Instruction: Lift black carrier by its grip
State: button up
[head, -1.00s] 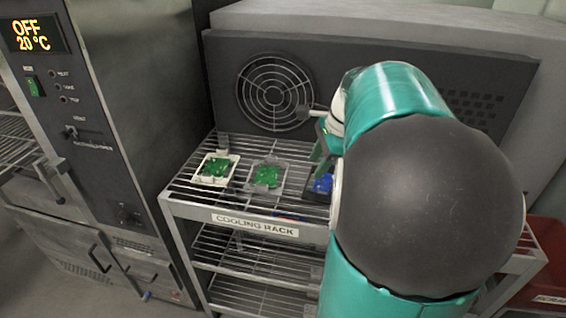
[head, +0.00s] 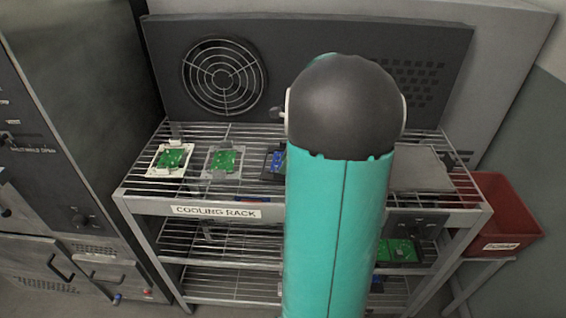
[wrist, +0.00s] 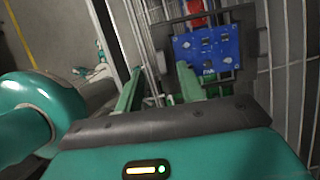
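The black carrier (head: 267,172) holds a blue board and lies on the top shelf of the cooling rack. My arm covers its right part in the head view. In the wrist view the carrier (wrist: 238,76) is a dark plate around the blue board (wrist: 207,50). My gripper (wrist: 159,72) has two green fingers set well apart, with rack bars showing between them. The right fingertip is close to the carrier's near edge; I cannot tell if they touch. The carrier's grip is not clear to me. My gripper is hidden behind my arm in the head view.
A white carrier (head: 154,170) and a grey carrier (head: 208,173), each with a green board, lie left of the black one. A grey flat plate (head: 420,168) lies on the rack's right. A dark panel with a fan (head: 222,77) stands behind. A red bin (head: 510,220) stands at right.

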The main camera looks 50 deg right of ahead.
jog(key=x, duration=0.4)
jog(key=shift+d+f, duration=0.15)
grip_shut()
